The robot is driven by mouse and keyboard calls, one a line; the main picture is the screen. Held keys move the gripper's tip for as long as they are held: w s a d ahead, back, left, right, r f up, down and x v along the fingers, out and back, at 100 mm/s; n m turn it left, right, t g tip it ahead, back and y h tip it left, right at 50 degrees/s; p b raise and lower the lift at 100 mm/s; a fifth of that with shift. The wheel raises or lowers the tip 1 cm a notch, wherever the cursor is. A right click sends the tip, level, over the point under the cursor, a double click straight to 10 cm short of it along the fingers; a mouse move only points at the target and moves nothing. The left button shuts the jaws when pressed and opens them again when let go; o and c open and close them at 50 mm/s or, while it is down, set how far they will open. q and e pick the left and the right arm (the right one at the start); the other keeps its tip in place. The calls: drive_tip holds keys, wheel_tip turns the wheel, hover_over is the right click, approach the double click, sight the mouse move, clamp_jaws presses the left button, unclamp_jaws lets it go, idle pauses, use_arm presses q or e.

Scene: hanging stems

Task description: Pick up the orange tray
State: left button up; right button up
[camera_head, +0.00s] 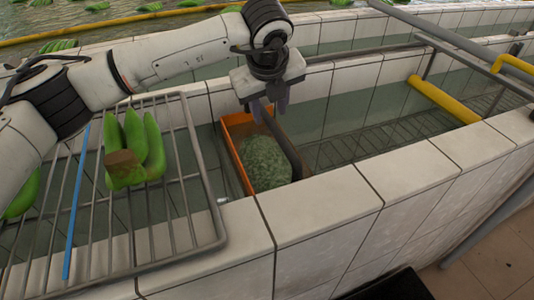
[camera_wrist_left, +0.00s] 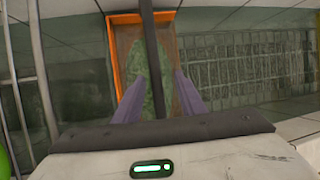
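The orange tray (camera_head: 237,157) sits low between the tiled walls of the trough, with green-grey matter (camera_head: 266,160) inside. A dark bar-like handle (camera_head: 284,144) arches over the tray. My left gripper (camera_head: 267,108) is above the tray's far end, pointing down, at the upper end of the handle. In the left wrist view, its two purple-grey fingers (camera_wrist_left: 157,90) are apart, with the dark handle (camera_wrist_left: 152,60) running between them. I cannot tell whether they touch it. The tray's orange rim (camera_wrist_left: 113,62) shows at the left there. My right gripper is not in view.
A metal rack (camera_head: 200,190) on the left holds a green banana bunch (camera_head: 135,145) and a blue rod (camera_head: 75,205). Tiled walls (camera_head: 320,212) flank the tray. A yellow pipe (camera_head: 443,99) and grey rail (camera_head: 440,35) cross at the right.

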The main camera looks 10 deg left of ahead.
use_arm(q)
drive_tip(key=p+x, duration=0.1)
drive_tip(key=x, duration=0.6)
drive_tip(key=shift+s+f, duration=0.25)
drive_tip(key=shift+s, duration=0.15)
clamp_jaws()
drive_tip(key=shift+r, duration=0.15)
idle(0.9)
